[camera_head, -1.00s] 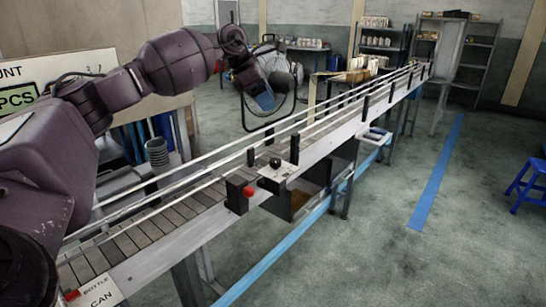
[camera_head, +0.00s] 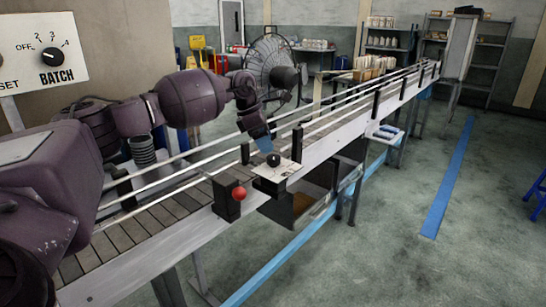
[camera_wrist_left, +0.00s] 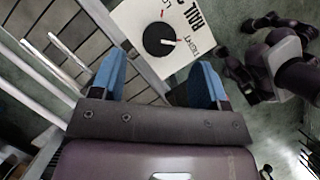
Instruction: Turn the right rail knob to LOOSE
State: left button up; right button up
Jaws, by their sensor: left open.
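The right rail knob (camera_head: 273,159) is a round black knob on a white plate (camera_head: 270,172) at the conveyor's near edge. In the left wrist view the knob (camera_wrist_left: 158,40) has a pale pointer mark aimed toward the right, at lettering that looks like TIGHT; the other label is partly cut off. My left gripper (camera_head: 263,140) is just above and behind the knob. Its blue fingers (camera_wrist_left: 158,82) are open and apart, with the knob beyond their tips, and nothing is between them. My right gripper is not identifiable in these views.
A black box with a red button (camera_head: 238,194) stands just left of the plate. Guide rails (camera_head: 335,110) and black posts run along the conveyor (camera_head: 150,227). A fan (camera_head: 272,68) stands behind. The floor at right is mostly clear.

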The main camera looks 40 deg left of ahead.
aim_at(273, 157)
pick_arm(q)
jog(key=shift+x, duration=2.7)
jog(key=c, duration=0.9)
